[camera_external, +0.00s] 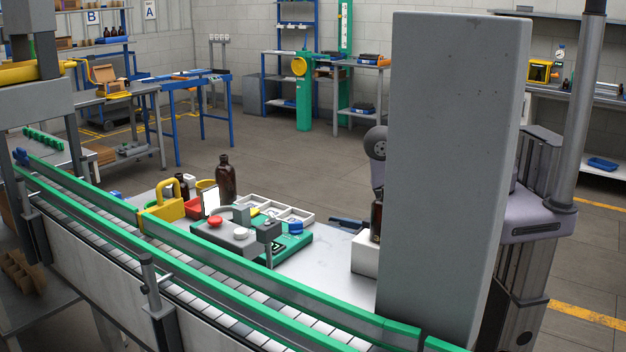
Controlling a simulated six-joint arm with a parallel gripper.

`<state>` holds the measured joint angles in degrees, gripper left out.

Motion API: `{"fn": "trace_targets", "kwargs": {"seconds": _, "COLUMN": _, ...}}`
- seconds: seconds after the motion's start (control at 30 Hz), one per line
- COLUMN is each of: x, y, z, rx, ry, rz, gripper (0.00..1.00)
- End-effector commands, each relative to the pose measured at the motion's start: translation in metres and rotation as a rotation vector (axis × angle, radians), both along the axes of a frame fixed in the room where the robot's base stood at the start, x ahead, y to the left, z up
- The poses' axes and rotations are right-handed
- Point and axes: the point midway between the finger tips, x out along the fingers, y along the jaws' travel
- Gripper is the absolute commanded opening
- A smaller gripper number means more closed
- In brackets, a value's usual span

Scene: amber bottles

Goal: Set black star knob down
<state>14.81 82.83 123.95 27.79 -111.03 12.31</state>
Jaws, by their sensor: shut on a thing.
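I cannot make out the black star knob in this view. My gripper is not visible; a broad grey pillar (452,180) hides most of my arm. What the gripper holds, and where, is hidden.
An amber bottle (376,222) stands at a white block (366,256), partly behind the pillar. A dark flat item (347,223) lies beside it. A tall amber bottle (225,180), white compartment tray (252,203), green device (294,246) and yellow-handled caddy (162,209) stand left. A green-railed conveyor (215,290) runs in front.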

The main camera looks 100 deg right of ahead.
Motion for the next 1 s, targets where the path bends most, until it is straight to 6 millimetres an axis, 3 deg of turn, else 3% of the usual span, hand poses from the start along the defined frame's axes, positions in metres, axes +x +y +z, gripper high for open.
{"fn": "trace_targets", "kwargs": {"seconds": 0.03, "x": 0.004, "y": -0.002, "z": 0.016, "rx": -0.001, "ry": -0.006, "rz": -0.005, "gripper": 0.15}}
{"fn": "trace_targets", "kwargs": {"seconds": 0.27, "x": 0.021, "y": -0.002, "z": 0.052, "rx": 0.000, "ry": -0.002, "rz": 0.067, "gripper": 0.15}}
{"fn": "trace_targets", "kwargs": {"seconds": 0.57, "x": 0.047, "y": 0.017, "z": 0.103, "rx": -0.002, "ry": -0.003, "rz": 0.271, "gripper": 0.15}}
{"fn": "trace_targets", "kwargs": {"seconds": 0.77, "x": 0.067, "y": 0.047, "z": 0.146, "rx": -0.006, "ry": -0.003, "rz": 0.488, "gripper": 0.15}}
{"fn": "trace_targets", "kwargs": {"seconds": 1.0, "x": 0.083, "y": 0.112, "z": 0.190, "rx": -0.010, "ry": -0.001, "rz": 0.822, "gripper": 0.15}}
